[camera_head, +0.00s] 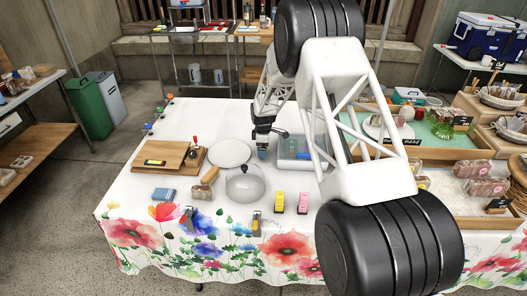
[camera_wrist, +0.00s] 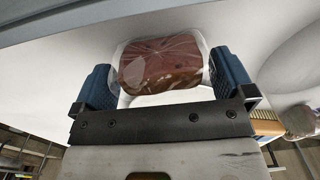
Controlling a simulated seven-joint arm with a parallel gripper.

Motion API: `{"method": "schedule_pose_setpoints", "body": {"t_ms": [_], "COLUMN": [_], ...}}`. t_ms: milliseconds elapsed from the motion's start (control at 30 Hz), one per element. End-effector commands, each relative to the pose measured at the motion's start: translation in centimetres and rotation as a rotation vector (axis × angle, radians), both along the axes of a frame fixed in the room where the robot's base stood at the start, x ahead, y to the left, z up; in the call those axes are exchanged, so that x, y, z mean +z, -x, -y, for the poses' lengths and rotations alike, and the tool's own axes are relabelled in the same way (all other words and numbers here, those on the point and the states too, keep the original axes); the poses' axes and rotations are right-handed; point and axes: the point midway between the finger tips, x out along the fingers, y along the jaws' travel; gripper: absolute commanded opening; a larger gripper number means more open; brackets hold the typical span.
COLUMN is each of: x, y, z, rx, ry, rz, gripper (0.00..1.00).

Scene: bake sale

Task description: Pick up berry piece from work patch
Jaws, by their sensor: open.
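A clear-wrapped, dark reddish-brown piece (camera_wrist: 160,66), which looks like the berry piece, lies on a pale surface in the wrist view. My gripper (camera_wrist: 163,84) is open, with one blue fingertip on each side of it. Small gaps seem to show between the wrap and the fingers; contact cannot be told for sure. In the head view my gripper (camera_head: 263,152) points down low over the white-clothed table (camera_head: 205,118), between a round white plate and a clear-lidded container. The piece is hidden there, and no work patch edge can be made out.
The white plate (camera_head: 230,153) is just left of my gripper and the lidded container (camera_head: 293,146) just right. A clear dome (camera_head: 245,184) stands in front. A wooden board (camera_head: 165,157) lies farther left. Yellow (camera_head: 279,202) and pink (camera_head: 303,202) blocks are near the front.

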Motion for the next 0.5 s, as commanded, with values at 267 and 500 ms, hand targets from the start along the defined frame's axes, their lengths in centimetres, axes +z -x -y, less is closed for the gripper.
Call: {"method": "schedule_pose_setpoints", "body": {"t_ms": [267,500], "x": [-1.54,-1.54], "y": [0.04,0.04], "z": [0.02,0.02], "rx": [0.0,0.0], "ry": [0.0,0.0], "rz": [0.0,0.0], "gripper": [1.0,1.0]}}
